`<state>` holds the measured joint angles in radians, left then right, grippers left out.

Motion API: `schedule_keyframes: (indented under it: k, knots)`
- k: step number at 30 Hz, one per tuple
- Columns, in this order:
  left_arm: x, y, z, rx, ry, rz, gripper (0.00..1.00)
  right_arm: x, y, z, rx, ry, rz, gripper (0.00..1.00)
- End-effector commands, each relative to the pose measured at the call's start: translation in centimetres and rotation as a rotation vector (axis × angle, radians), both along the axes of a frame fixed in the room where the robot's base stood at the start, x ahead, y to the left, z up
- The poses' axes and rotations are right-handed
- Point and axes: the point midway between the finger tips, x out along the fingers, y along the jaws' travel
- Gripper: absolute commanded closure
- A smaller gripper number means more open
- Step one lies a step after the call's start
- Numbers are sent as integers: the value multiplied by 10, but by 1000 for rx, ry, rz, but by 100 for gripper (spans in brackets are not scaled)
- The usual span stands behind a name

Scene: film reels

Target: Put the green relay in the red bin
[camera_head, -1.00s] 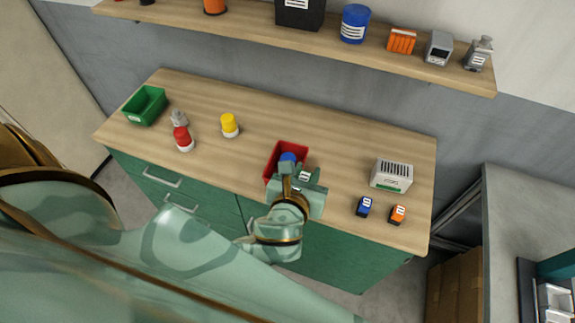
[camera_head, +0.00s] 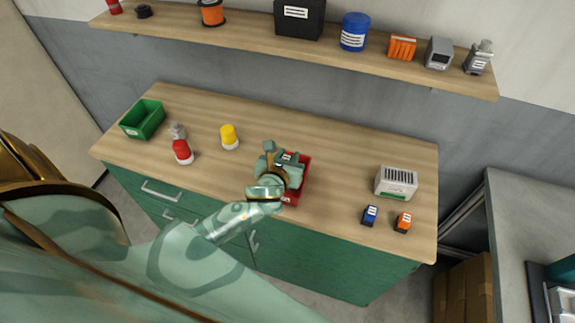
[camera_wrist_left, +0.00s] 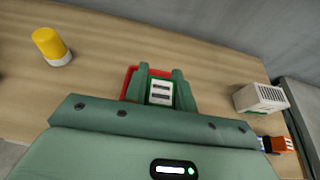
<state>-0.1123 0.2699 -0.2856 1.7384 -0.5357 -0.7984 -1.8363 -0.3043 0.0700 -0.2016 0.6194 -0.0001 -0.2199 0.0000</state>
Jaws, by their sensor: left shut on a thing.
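The green relay (camera_wrist_left: 160,91), with a white label, is between the fingers of my left gripper (camera_wrist_left: 159,88). In the head view, the left gripper (camera_head: 282,157) is shut on the relay (camera_head: 287,157) above the red bin (camera_head: 303,182). The gripper and wrist cover most of the bin, so its inside is hidden. In the left wrist view, a red edge of the bin (camera_wrist_left: 128,80) shows just left of and behind the relay. I cannot tell the height of the relay over the bin. My right gripper is out of view.
A yellow-topped container (camera_head: 229,137), a red bottle (camera_head: 181,149) and a green bin (camera_head: 143,120) stand to the left. A grey-white vented box (camera_head: 396,182), a blue relay (camera_head: 370,215) and an orange relay (camera_head: 403,222) stand to the right. A loaded shelf (camera_head: 250,34) runs behind.

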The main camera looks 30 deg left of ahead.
Motion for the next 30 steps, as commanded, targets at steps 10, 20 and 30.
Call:
schedule_keyframes:
  k: [10,20,30]
  knots:
    - [1,2,-34,1,1,0,97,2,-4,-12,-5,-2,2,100]
    - [1,2,-40,1,3,-1,97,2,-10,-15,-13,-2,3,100]
    - [1,1,-45,0,2,0,52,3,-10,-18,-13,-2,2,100]
